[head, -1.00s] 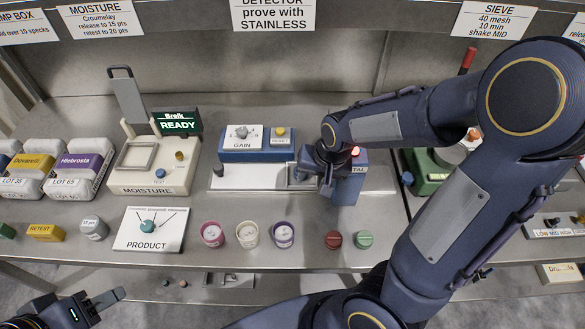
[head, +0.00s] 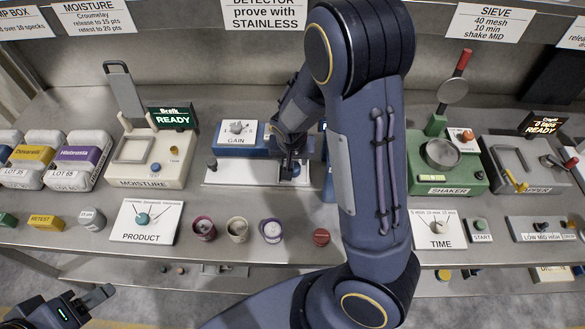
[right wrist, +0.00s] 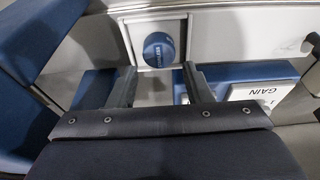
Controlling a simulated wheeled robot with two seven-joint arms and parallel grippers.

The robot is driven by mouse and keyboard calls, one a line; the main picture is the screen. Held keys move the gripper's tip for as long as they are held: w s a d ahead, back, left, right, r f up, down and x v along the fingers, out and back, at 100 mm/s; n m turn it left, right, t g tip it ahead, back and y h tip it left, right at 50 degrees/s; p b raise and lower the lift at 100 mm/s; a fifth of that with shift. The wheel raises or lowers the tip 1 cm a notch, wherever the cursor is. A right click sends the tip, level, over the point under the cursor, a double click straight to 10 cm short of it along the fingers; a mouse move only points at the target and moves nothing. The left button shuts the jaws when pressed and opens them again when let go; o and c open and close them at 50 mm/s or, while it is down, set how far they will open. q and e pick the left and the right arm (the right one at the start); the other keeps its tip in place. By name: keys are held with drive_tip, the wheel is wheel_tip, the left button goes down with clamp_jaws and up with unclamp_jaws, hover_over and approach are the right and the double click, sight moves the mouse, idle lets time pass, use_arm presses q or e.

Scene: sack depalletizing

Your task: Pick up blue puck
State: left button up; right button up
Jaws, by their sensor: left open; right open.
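The blue puck (right wrist: 158,50) sits in a light square recess on the white strip of the detector, seen in the right wrist view. In the head view the puck (head: 296,169) shows only partly beside my right gripper. My right gripper (right wrist: 160,70) is open and empty, its fingers pointing at the puck from either side, with the puck just beyond the tips. In the head view this right gripper (head: 288,170) is low over the strip. My left gripper (head: 100,298) is open and empty at the bottom left, away from the bench items.
The blue GAIN box (head: 236,140) stands directly behind the strip. The detector's blue housing is mostly hidden by my right arm. Three cups (head: 238,229) and a red puck (head: 321,237) line the front. The moisture unit (head: 155,160) is left, the shaker (head: 445,165) right.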

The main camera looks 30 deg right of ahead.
sight(293, 166)
drive_tip(key=b+x, duration=0.3)
drive_tip(key=x, duration=0.3)
drive_tip(key=shift+r, duration=0.1)
drive_tip(key=c, duration=0.7)
